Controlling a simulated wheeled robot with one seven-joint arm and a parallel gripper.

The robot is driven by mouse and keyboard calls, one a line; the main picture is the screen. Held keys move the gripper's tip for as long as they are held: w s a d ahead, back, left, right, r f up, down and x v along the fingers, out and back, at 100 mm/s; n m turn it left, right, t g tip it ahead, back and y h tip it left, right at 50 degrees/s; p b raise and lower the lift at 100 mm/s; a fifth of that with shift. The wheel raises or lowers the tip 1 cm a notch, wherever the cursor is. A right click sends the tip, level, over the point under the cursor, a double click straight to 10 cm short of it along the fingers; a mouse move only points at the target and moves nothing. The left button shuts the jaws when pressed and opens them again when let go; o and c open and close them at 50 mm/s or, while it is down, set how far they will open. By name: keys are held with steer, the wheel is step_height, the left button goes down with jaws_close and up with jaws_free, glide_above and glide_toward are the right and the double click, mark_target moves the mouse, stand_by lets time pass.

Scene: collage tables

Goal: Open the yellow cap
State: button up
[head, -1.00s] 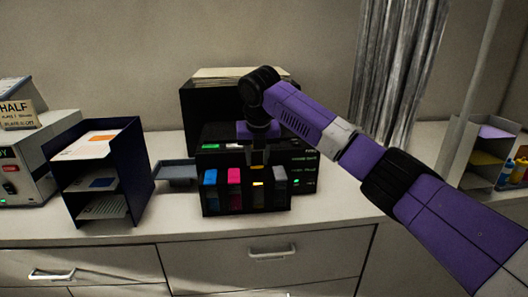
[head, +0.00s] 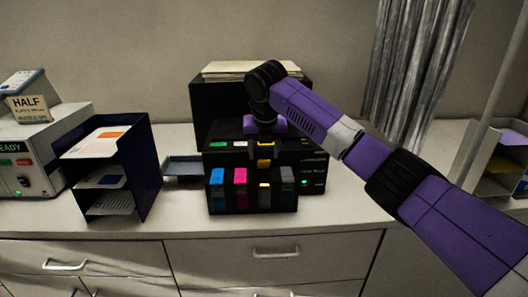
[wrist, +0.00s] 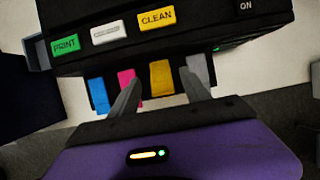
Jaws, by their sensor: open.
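The yellow cap (head: 265,163) is on the front ink tanks of the black printer (head: 312,188). It appears raised above the blue (head: 217,176), pink (head: 240,175) and grey (head: 287,173) caps. A small yellow strip shows below it on its tank. In the wrist view, the yellow cap (wrist: 160,78) appears between the two grey fingers of my gripper (wrist: 162,74), with gaps on both sides. My gripper is open and holds nothing. In the head view, my gripper (head: 265,127) is above the cap; its fingers are hard to make out. Contact cannot be told.
Green PRINT (wrist: 65,46), white (wrist: 106,33) and yellow CLEAN (wrist: 157,19) buttons lie just above the tanks. A dark paper organizer (head: 145,165) stands to the left. The counter (head: 335,210) in front of the printer is clear.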

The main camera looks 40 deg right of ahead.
steer(key=b+v, duration=0.2)
steer(key=v, duration=0.5)
steer(key=shift+r, duration=0.35)
steer(key=shift+a, duration=0.1)
